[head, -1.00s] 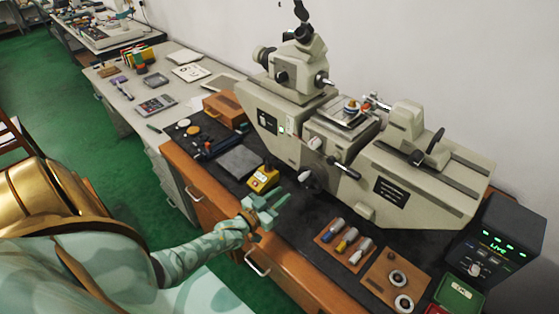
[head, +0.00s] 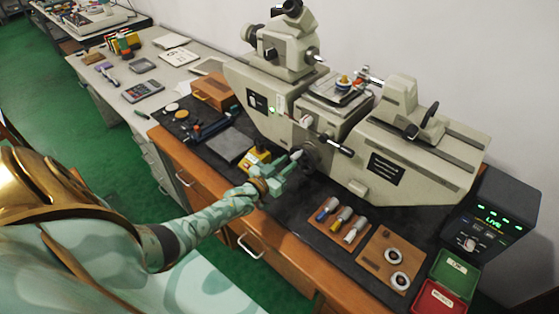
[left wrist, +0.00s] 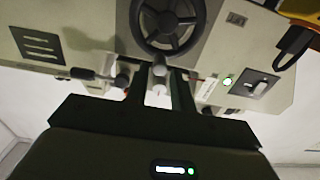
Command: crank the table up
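The grey-green measuring machine (head: 425,160) stands on the bench, with its small table (head: 327,98) carrying a ring and colored parts. A dark spoked handwheel (head: 312,156) is on the machine's front below the table. It shows at the top of the left wrist view (left wrist: 166,22). My left gripper (head: 298,167) is just in front of the handwheel, fingers pointing at it. In the left wrist view its fingers (left wrist: 161,88) are apart, with a pale knob (left wrist: 159,89) showing in the gap; I cannot tell whether they touch it. My right gripper is out of view.
A yellow box (head: 256,160) sits close beside my left gripper. To the right are a wooden holder with several handles (head: 338,222), a board with rings (head: 385,262), green (head: 455,272) and red (head: 436,298) bins, and a lit display box (head: 495,225).

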